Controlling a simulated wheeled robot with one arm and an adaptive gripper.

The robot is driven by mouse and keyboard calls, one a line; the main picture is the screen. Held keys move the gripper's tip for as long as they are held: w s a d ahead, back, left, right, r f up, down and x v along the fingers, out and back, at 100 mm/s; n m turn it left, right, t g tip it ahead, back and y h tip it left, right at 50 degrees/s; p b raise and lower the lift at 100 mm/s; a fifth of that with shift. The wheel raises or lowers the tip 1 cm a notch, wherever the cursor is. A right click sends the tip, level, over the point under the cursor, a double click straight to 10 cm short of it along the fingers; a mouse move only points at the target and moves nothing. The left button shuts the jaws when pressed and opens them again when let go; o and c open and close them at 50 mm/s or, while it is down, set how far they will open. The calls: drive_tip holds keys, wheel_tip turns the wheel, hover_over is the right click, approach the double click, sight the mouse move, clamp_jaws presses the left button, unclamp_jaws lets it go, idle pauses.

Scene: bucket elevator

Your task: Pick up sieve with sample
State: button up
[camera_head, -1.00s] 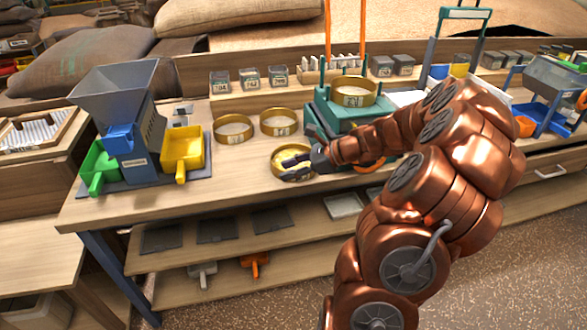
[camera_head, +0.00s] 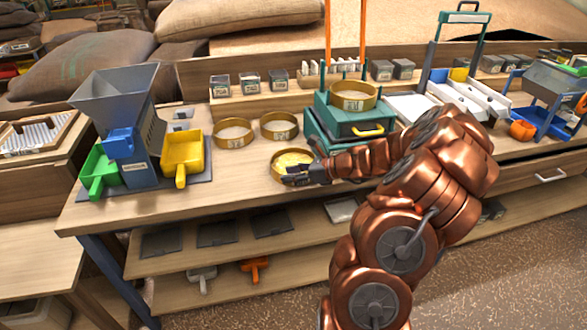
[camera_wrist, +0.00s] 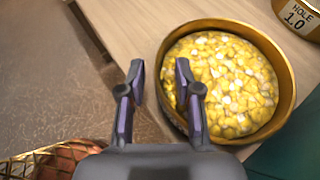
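The brass sieve (camera_head: 275,168) with a yellow, chunky sample (camera_head: 292,158) stands on the bench in front of the teal machine. In the wrist view the sieve (camera_wrist: 291,88) is upright, with the sample (camera_wrist: 225,80) spread across its inside. My gripper (camera_head: 288,176) is at the sieve's near side and hides part of its wall. In the wrist view my gripper (camera_wrist: 159,75) is open and empty. The sieve's left rim lies between the fingers in the picture, the right finger overlapping the sieve. I cannot tell whether either finger touches it.
Two empty-looking brass sieves (camera_head: 233,141) (camera_head: 279,135) stand behind and to the left. Another sieve (camera_head: 352,103) sits on the teal machine (camera_head: 330,120), close to the right. A grey hopper mill (camera_head: 118,95) with green and yellow scoops stands left. The bench front is clear.

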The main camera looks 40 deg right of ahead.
drive_tip(key=shift+w+a+f, duration=0.2)
drive_tip(key=shift+w, duration=0.1)
clamp_jaws()
idle(0.5)
